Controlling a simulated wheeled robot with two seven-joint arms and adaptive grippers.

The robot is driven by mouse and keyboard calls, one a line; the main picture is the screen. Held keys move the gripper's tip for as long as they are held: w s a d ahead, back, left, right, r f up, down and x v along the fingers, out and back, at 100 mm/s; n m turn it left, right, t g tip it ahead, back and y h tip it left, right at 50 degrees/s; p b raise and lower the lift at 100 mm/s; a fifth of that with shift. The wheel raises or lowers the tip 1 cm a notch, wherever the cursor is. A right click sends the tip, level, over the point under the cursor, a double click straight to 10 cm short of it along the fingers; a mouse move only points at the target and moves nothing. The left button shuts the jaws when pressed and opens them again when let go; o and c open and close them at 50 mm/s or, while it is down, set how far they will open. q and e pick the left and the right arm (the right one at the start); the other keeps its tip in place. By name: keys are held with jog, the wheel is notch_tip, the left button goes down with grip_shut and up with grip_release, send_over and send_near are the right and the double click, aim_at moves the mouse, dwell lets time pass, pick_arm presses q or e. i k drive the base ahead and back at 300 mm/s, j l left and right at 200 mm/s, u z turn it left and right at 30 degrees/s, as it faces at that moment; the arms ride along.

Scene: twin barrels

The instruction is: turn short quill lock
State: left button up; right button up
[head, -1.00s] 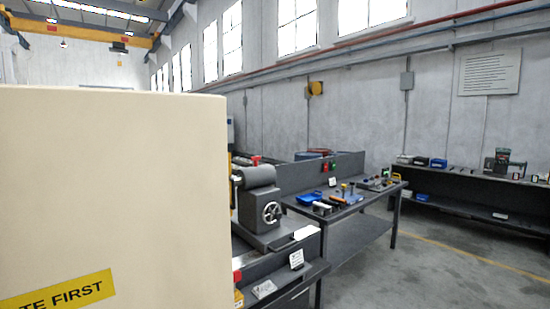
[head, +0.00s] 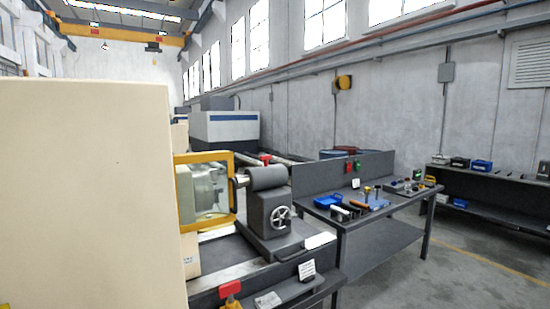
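A grey tailstock (head: 268,225) stands on a dark lathe bed in the middle of the head view. It has a round handwheel (head: 281,216) on its near face and a thick grey cylinder on top. A short bright quill (head: 241,181) points left from it toward a chuck (head: 203,190) behind a yellow-framed guard (head: 207,158). I cannot make out a quill lock lever at this size. A red-topped yellow piece (head: 230,290) sits at the bed's near edge. Neither of my grippers is in view.
A large cream panel (head: 85,190) blocks the left side, close to me. A dark workbench (head: 375,227) with small tools and a blue tray (head: 327,202) stands right of the lathe. A shelf (head: 490,180) lines the right wall. Grey floor (head: 450,265) is open at lower right.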

aim_at(266, 158)
jog(key=i+l+u, duration=0.1)
jog(key=l, duration=0.35)
jog(key=i+l+u, duration=0.1)
jog(key=l, duration=0.35)
jog(key=i+l+u, duration=0.1)
jog(key=l, duration=0.35)
jog(key=i+l+u, duration=0.1)
jog(key=l, duration=0.35)
